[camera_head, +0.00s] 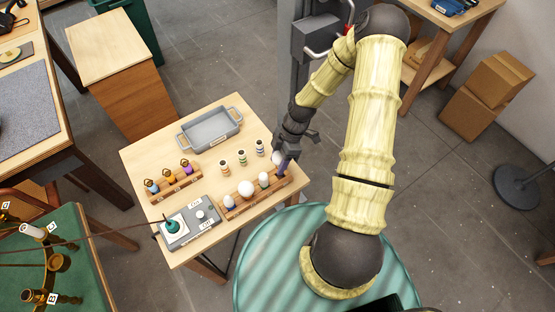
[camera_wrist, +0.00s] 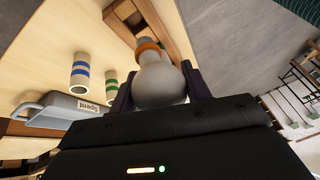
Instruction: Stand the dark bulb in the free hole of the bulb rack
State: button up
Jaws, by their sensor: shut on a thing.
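My gripper (camera_head: 284,163) is over the right end of the wooden bulb rack (camera_head: 229,212). It is shut on a pale grey-white bulb (camera_wrist: 160,82), held between its two fingers. The bulb has an orange ring and a grey base, and the base points away from my gripper toward the wooden rack (camera_wrist: 168,18) in the wrist view. In the head view the held bulb (camera_head: 277,158) is partly covered by the fingers. White bulbs (camera_head: 246,188) stand in the rack to the left. The free hole is hidden, and I cannot tell whether the base touches the rack.
Three small banded cylinders (camera_head: 241,157) stand behind the rack. A grey tray (camera_head: 190,146), labelled "Spent" in the wrist view, is at the back. A rack with coloured pieces (camera_head: 174,184) and a grey box (camera_head: 202,228) are on the left of the table.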

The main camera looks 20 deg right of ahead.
jog(key=shift+w+f+b, duration=0.1)
jog(key=shift+f+b, duration=1.4)
jog(key=shift+f, duration=0.75)
jog(key=shift+w+f+b, duration=0.15)
jog(key=shift+f+b, duration=0.35)
jog(key=shift+f, duration=0.2)
jog(key=shift+a+f, duration=0.15)
jog(key=shift+f, duration=0.15)
jog(key=shift+s+d, duration=0.2)
jog(key=shift+a+f+b, duration=0.1)
jog(key=shift+f+b, duration=0.15)
jog(key=shift+b, duration=0.2)
